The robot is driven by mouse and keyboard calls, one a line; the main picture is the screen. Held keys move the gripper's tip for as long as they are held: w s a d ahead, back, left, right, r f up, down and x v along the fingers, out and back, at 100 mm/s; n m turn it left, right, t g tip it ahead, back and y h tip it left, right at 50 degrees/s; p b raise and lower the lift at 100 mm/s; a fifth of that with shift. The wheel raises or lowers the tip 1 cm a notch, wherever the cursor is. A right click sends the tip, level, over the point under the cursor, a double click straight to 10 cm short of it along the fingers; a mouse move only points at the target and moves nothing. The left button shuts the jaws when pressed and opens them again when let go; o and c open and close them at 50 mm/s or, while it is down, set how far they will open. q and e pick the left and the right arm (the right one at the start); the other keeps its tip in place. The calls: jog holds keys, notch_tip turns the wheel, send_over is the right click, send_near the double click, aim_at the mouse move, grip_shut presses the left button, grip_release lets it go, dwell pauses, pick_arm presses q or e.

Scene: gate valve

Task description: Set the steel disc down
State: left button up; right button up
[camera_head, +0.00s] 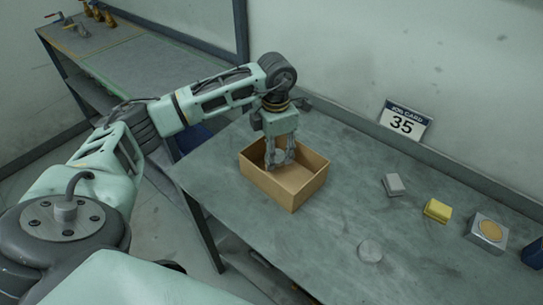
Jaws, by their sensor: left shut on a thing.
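My left gripper (280,158) points down into the open cardboard box (296,200) on the workbench. Its fingers are shut on the steel disc, which is small and grey between the fingertips and hard to make out against them. The fingertips are below the box's far rim, inside its walls. I cannot tell whether the disc touches the box floor. My right gripper is not in view.
On the grey workbench (330,250), a round, flat grey piece (370,250) lies right of the box. A grey block (393,184), a yellow block (437,210) and a metal block with a tan round top (487,233) stand farther right. A job card 35 (404,122) leans behind.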

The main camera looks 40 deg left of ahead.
pick_arm(q)
jog(key=shift+w+a+f, duration=0.2)
jog(key=shift+a+f, duration=0.2)
jog(key=shift+a, duration=0.3)
notch_tip(320, 180, down, 4)
jog(key=shift+f+p, duration=0.1)
jog(key=shift+p, duration=0.8)
jog(key=shift+f, duration=0.1)
jog(key=o, duration=1.2)
notch_tip(320, 180, up, 11)
jog(key=b, duration=0.3)
jog(key=shift+r+b, duration=0.2)
jog(key=shift+b, duration=0.1)
jog(key=shift+r, duration=0.45)
